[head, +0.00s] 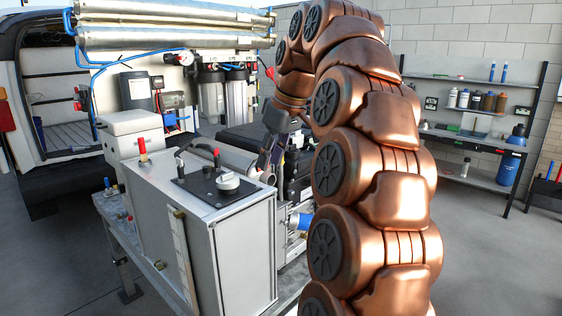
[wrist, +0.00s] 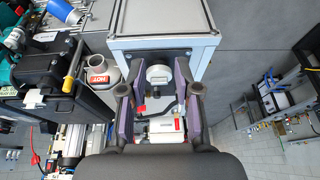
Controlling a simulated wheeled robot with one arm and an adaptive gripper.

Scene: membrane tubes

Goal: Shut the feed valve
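My gripper (wrist: 158,85) is open, its two purple-padded fingers spread apart with nothing visibly held. In the wrist view, a white round knob (wrist: 158,73) and a dark curved handle show between the fingers. In the head view my gripper (head: 266,164) hangs fingers down, to the right of a metal tank's lid. On the lid, a black panel (head: 205,188) carries a white knob (head: 228,182) and a black handle with a red end (head: 216,157). A red-handled valve (head: 142,149) stands at the lid's left. No readable label shows which is the feed valve.
The metal tank (head: 241,250) fills the front left. A pipe marked HOT (wrist: 98,78) and a black case (wrist: 46,68) lie left of the fingers in the wrist view. Steel membrane tubes (head: 170,38) run behind. Open floor (head: 480,255) lies to the right, before the shelves.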

